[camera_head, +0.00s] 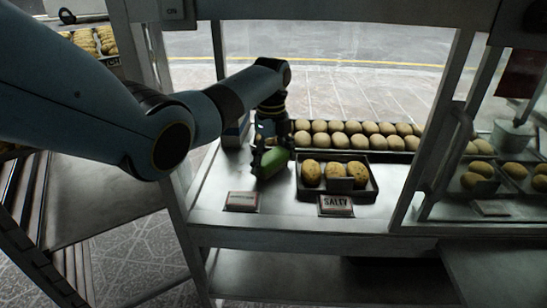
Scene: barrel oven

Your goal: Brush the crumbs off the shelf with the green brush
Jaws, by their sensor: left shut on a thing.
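My left arm reaches in from the left over the steel shelf (240,216). My left gripper (268,148) points down and is shut on the green brush (271,163). The brush is low over the shelf, left of the dark tray with large buns. I cannot tell whether it touches the surface. No crumbs can be made out at this size. My right gripper does not show.
A dark tray (374,190) holds large buns; a longer tray (412,143) of small buns stands behind it. A "SALTY" sign (336,205) and another small sign (242,201) stand near the front edge. Posts frame the opening, including one on the right (437,125).

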